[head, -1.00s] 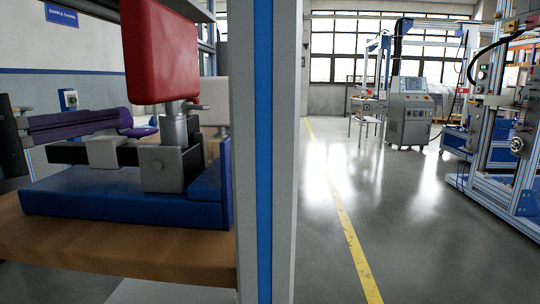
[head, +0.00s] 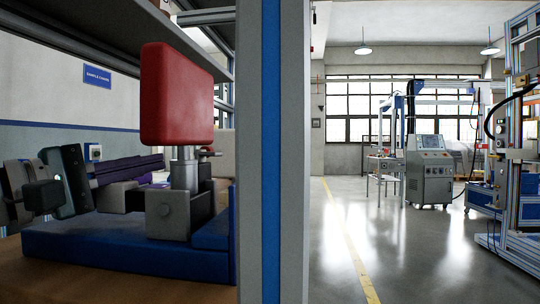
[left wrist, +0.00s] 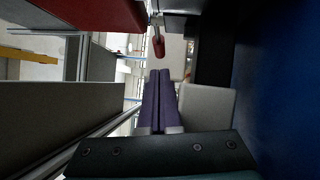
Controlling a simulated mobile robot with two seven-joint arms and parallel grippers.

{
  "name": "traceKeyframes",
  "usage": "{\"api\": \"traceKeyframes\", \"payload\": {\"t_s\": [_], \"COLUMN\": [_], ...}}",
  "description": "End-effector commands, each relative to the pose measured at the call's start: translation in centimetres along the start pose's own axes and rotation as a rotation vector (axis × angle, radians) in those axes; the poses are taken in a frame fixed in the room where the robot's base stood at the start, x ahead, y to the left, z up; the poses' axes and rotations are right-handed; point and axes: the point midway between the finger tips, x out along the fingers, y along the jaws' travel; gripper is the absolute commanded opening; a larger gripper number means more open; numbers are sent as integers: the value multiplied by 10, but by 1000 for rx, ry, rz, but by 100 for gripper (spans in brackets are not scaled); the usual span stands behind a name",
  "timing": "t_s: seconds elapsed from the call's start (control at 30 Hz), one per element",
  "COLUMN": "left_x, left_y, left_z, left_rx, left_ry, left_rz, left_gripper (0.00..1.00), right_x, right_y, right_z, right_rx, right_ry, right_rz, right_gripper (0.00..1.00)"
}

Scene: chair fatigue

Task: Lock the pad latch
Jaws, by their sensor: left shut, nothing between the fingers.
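The red pad (head: 178,95) stands upright on a metal post (head: 184,173) set in a dark grey block (head: 180,208). A small metal lever (head: 208,152), apparently the latch, sticks out right of the post below the pad. In the left wrist view a lever with a red grip (left wrist: 158,44) hangs just beyond the fingertips. My left gripper (head: 160,161), with purple fingers, reaches in from the left behind the block's bar. The fingers (left wrist: 158,74) are shut and empty, and appear apart from the red grip. Exact contact is hidden in the head view. My right gripper is out of view.
The block sits on a blue base (head: 120,250) on a brown tabletop (head: 90,288). A light grey block (head: 111,198) on the bar stands close to my fingers. A grey and blue upright post (head: 271,150) borders the right side. Open floor (head: 400,255) lies beyond it.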

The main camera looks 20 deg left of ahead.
Motion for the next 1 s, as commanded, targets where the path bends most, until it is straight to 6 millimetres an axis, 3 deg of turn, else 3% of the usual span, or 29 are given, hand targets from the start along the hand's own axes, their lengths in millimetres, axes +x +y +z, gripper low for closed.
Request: {"api": "traceKeyframes", "payload": {"t_s": [0.2, 0.4, 1.0], "left_x": [39, 57, 61], "left_y": [2, 0, 0], "left_z": [0, 0, 0], "left_rx": [1, 2, 2], "left_ry": [-1, 1, 0], "left_rz": [2, 1, 0], "left_gripper": [0, 0, 0], "right_x": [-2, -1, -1], "right_y": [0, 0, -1], "right_z": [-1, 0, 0], "right_rx": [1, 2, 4], "right_ry": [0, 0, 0], "right_rz": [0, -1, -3], "right_gripper": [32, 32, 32]}}
